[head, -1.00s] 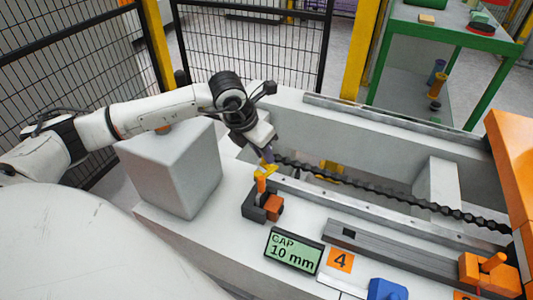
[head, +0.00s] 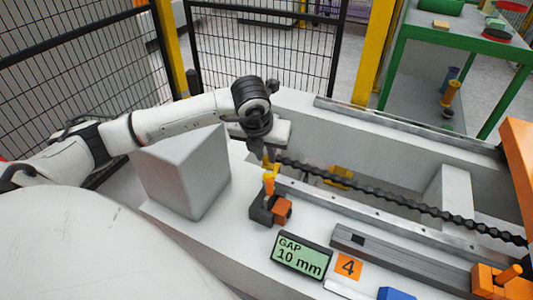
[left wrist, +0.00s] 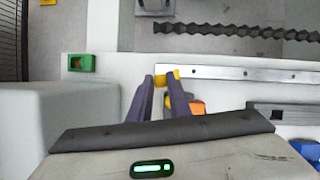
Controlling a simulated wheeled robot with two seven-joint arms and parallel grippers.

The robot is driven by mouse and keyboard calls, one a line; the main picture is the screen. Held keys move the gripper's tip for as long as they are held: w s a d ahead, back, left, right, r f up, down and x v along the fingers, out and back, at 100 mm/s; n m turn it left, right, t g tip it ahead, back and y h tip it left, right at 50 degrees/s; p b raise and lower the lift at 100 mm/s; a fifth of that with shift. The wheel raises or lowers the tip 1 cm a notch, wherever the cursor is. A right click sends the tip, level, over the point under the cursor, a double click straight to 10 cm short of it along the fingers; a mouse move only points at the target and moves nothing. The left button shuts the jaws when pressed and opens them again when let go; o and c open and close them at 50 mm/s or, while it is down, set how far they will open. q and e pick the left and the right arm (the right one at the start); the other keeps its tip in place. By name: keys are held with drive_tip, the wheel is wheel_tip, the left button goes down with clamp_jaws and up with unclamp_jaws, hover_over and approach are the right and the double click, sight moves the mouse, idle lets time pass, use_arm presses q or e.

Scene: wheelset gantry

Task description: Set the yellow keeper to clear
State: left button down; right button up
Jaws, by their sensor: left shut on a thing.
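The yellow keeper (head: 271,166) is a small yellow piece at the top of the orange post (head: 269,184), above the dark block (head: 260,209) beside the rail. My left gripper (head: 265,158) reaches down to it from above and hides part of it. In the left wrist view, yellow shows between the two dark fingertips of my left gripper (left wrist: 160,80), which are shut on the keeper (left wrist: 161,79). More yellow shows just right of the right fingertip. Whether the keeper sits at clear cannot be read. My right gripper is out of view.
A display (head: 301,256) reads "GAP 10 mm", beside an orange "4" plate (head: 348,267). An orange block (head: 282,211) adjoins the dark block. A dark twisted bar (head: 400,203) runs along the trough. A large grey box (head: 187,172) stands under my left arm. Mesh fencing (head: 265,40) stands behind.

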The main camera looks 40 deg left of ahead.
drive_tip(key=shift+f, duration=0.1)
use_arm(q)
drive_tip(key=c, duration=1.6)
unclamp_jaws()
drive_tip(key=shift+c, duration=0.2)
drive_tip(key=shift+r, duration=0.1)
drive_tip(key=p+v, duration=0.2)
drive_tip(key=v, duration=0.8)
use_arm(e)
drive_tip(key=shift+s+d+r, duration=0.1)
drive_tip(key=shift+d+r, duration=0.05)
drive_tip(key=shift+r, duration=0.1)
use_arm(q)
drive_tip(key=shift+s, duration=0.1)
